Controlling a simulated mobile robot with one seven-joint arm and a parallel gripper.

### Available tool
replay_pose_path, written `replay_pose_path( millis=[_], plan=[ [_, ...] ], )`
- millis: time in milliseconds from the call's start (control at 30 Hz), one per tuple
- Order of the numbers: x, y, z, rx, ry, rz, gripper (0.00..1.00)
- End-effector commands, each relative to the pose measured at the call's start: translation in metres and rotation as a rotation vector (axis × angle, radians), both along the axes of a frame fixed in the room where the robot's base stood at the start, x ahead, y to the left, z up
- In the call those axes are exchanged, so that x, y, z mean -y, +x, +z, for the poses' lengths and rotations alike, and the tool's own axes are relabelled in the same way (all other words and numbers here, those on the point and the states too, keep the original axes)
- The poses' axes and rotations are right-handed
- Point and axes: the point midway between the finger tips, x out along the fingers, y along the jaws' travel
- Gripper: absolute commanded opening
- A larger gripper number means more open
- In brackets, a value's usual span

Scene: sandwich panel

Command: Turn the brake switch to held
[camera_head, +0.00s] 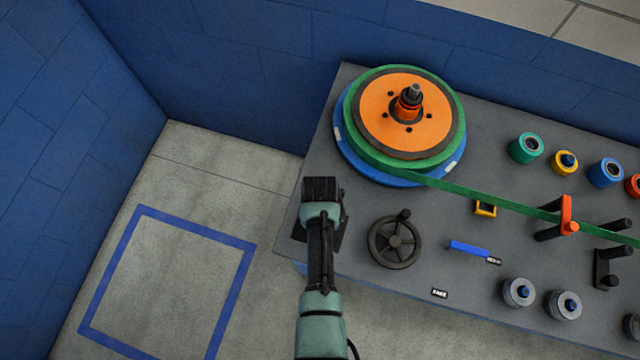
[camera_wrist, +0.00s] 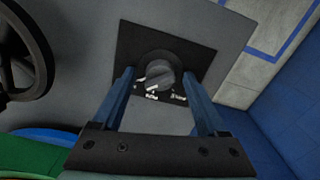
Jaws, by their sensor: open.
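The brake switch (camera_wrist: 161,76) is a dark grey round knob on a black square plate (camera_wrist: 192,54) in the wrist view. Small white marks and lettering lie at its lower side, too small to read surely. My gripper (camera_wrist: 158,74) is open, with one blue finger on either side of the knob. I cannot tell whether the fingers touch it. In the head view my gripper (camera_head: 321,196) is over the left end of the grey panel (camera_head: 325,160). It hides the knob there; only a dark edge of the plate shows beside it.
A black handwheel (camera_head: 394,240) stands just right of my arm. Behind it is a large orange, green and blue reel (camera_head: 410,115) with a green strip (camera_head: 480,192) running right. A blue lever (camera_head: 468,248) and several knobs are farther right. Open floor (camera_head: 190,270) lies left.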

Motion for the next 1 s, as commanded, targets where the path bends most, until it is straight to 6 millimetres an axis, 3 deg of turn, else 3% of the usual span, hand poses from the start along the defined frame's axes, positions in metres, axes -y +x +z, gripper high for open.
replay_pose_path(
  millis=[267, 800, 1000],
  plan=[
    [0.0, 0.001, 0.024, 0.004, 0.0, 0.0, 0.76],
    [0.0, 0.001, 0.117, 0.003, 0.0, 0.0, 0.76],
    [0.0, 0.0, 0.129, 0.0, 0.0, 0.0, 0.76]
  ],
)
